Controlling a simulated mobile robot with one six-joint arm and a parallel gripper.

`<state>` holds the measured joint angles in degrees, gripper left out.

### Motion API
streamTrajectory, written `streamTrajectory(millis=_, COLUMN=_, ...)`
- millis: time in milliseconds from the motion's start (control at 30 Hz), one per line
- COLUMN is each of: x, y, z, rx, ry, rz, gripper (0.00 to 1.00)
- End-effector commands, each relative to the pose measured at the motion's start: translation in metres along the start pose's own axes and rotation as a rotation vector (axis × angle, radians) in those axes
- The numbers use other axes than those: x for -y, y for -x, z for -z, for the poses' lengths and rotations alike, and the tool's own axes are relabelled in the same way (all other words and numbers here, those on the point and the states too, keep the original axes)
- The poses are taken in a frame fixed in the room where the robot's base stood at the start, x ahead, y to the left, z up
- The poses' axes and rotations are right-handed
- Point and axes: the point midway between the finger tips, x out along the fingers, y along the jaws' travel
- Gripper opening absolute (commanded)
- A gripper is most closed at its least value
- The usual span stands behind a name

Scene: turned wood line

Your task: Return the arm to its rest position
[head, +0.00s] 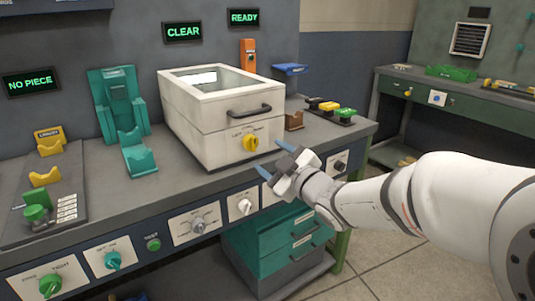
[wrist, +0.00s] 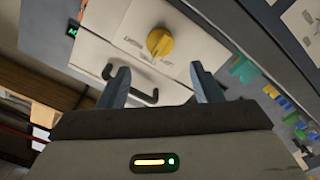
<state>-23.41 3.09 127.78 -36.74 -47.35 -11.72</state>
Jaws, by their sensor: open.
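My arm reaches in from the right in the head view. My gripper (head: 273,161) is in front of the bench, near the lower right corner of a white box (head: 206,129) with a windowed lid. Its two blue-grey fingers are apart with nothing between them. In the wrist view my gripper (wrist: 160,88) is open, with the box front (wrist: 125,30) beyond the fingertips. The yellow knob (wrist: 160,42) and the black handle (wrist: 130,88) show there. The knob (head: 251,142) and handle (head: 249,111) also show in the head view, apart from the fingers.
The bench (head: 180,178) carries a teal stand (head: 120,110), a left fixture plate (head: 50,200) and coloured buttons (head: 330,108) on the right. Knob panels line its front edge. Teal drawers (head: 280,245) stand below. Signs read NO PIECE, CLEAR and READY. Floor (head: 375,258) shows below my arm.

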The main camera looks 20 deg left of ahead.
Motion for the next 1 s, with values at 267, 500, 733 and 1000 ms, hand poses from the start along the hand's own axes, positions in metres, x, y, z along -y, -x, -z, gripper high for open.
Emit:
streamTrajectory(millis=267, x=-0.003, y=0.001, z=0.000, rx=0.009, ry=-0.002, rz=-0.003, gripper=0.59)
streamTrajectory(millis=500, x=-0.068, y=0.048, z=-0.013, rx=0.306, ry=-0.107, rz=-0.102, gripper=0.59)
streamTrajectory(millis=733, x=-0.122, y=0.161, z=-0.034, rx=0.782, ry=-0.381, rz=-0.238, gripper=0.59)
streamTrajectory(millis=1000, x=-0.112, y=0.301, z=-0.003, rx=1.249, ry=-0.802, rz=-0.313, gripper=0.59)
